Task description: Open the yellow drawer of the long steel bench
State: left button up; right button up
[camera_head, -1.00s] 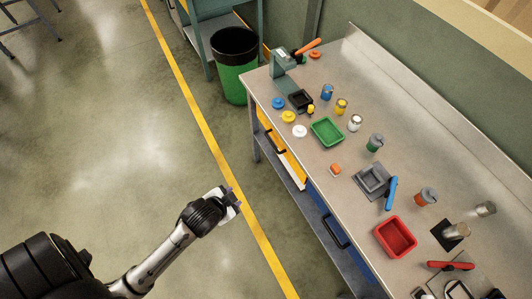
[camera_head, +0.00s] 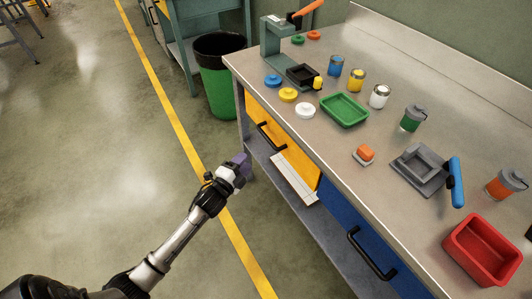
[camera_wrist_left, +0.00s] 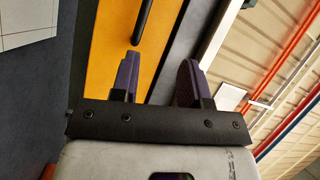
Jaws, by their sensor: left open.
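The yellow drawer (camera_head: 298,160) is at the left end of the long steel bench (camera_head: 345,165), under the worktop. Its front looks flush with the bench. A black bar handle (camera_head: 268,137) is on the front. My left gripper (camera_head: 243,163) is open and empty in front of the drawer, apart from the handle. In the left wrist view, the purple-padded fingers (camera_wrist_left: 157,78) point at the yellow front (camera_wrist_left: 108,48), and the end of the handle (camera_wrist_left: 143,20) shows just beyond them, apart. My right gripper is out of view.
A blue drawer (camera_head: 375,252) with a black handle adjoins on the right. A white item (camera_head: 293,181) shows below the yellow drawer. A green bin (camera_head: 216,92) stands beyond the bench's left end. Jars, trays and tools stand on the worktop. The floor left of the bench is clear.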

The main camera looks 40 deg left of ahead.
pick_arm(q)
jog(key=m+t+b, duration=0.2)
jog(key=b, duration=0.3)
send_near(266, 135)
jog(key=shift+m+h, duration=0.3)
jog(key=shift+h, duration=0.2)
jog(key=shift+w+a+r+b, duration=0.2)
jog(key=shift+w+b, duration=0.65)
jog(key=shift+w, duration=0.8)
jog(key=shift+w+a+r+b, duration=0.1)
jog(key=shift+w+r+b, duration=0.1)
jog(key=shift+w+b, duration=1.05)
jog(key=shift+w+a+r+b, duration=0.2)
jog(key=shift+w+b, duration=0.25)
jog(key=shift+w, duration=1.55)
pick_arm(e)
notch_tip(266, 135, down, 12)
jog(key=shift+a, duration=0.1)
pick_arm(q)
jog(key=c, duration=0.8)
grip_shut()
